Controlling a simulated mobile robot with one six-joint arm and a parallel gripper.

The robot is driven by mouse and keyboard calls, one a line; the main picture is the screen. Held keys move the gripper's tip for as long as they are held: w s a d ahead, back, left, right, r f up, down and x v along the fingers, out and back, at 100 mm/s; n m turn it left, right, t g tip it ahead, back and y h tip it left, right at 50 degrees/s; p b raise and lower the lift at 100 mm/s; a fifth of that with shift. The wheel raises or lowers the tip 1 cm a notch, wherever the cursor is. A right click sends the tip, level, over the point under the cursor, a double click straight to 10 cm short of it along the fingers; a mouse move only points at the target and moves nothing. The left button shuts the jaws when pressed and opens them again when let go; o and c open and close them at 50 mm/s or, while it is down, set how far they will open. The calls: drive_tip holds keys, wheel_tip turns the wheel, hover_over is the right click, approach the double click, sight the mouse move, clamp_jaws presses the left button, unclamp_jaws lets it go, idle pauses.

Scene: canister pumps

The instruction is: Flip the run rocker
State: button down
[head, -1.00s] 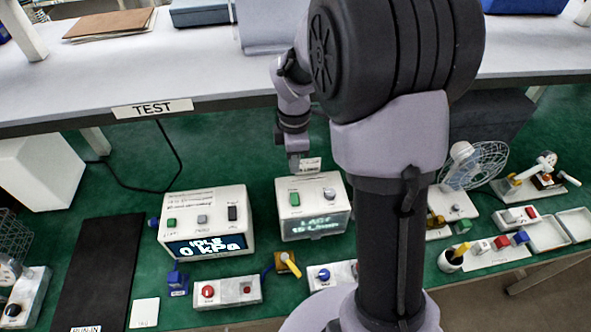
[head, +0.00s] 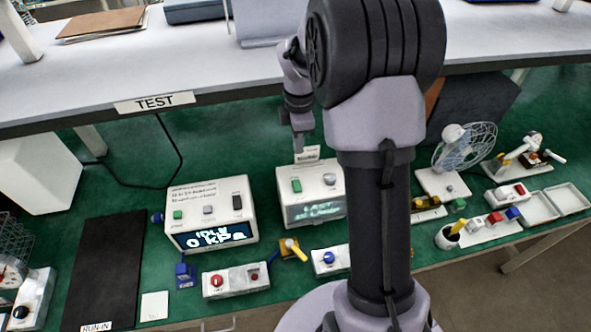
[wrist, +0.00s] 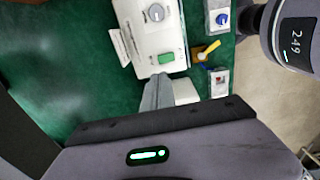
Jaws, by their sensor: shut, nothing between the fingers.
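The right white pump box (head: 311,211) has a green rocker (head: 296,186), a grey knob (head: 329,179) and a display whose text begins "LAST". The left white pump box (head: 211,222) has a green button (head: 177,215), a grey button (head: 208,210), a black rocker (head: 237,202) and a display reading "IDLE 0 kPa". I cannot read which rocker is labelled run. My gripper (head: 298,150) is shut and empty, behind the right box. In the wrist view, the shut fingers (wrist: 157,92) appear close to the green rocker (wrist: 166,58); contact cannot be told.
A low box with a red knob (head: 216,281), a blue-knobbed box (head: 329,258) and a yellow-handled valve (head: 293,248) stand in front. A fan (head: 466,147) stands right. The shelf marked TEST (head: 154,102) runs behind. A black mat (head: 102,270) lies left.

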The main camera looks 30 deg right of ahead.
sight(296, 183)
drive_tip(key=f+b, duration=0.1)
drive_tip(key=f, duration=0.3)
drive_tip(key=f+b, duration=0.1)
drive_tip(key=f, duration=0.4)
drive_tip(key=f+b, duration=0.2)
drive_tip(key=f, duration=0.2)
drive_tip(key=shift+a+f, duration=0.2)
drive_tip(key=shift+a, duration=0.15)
drive_tip(key=shift+f, duration=0.2)
drive_tip(key=shift+s, duration=0.1)
drive_tip(key=shift+s+a+r, duration=0.15)
drive_tip(key=shift+s+a, duration=0.05)
drive_tip(key=shift+s, duration=0.4)
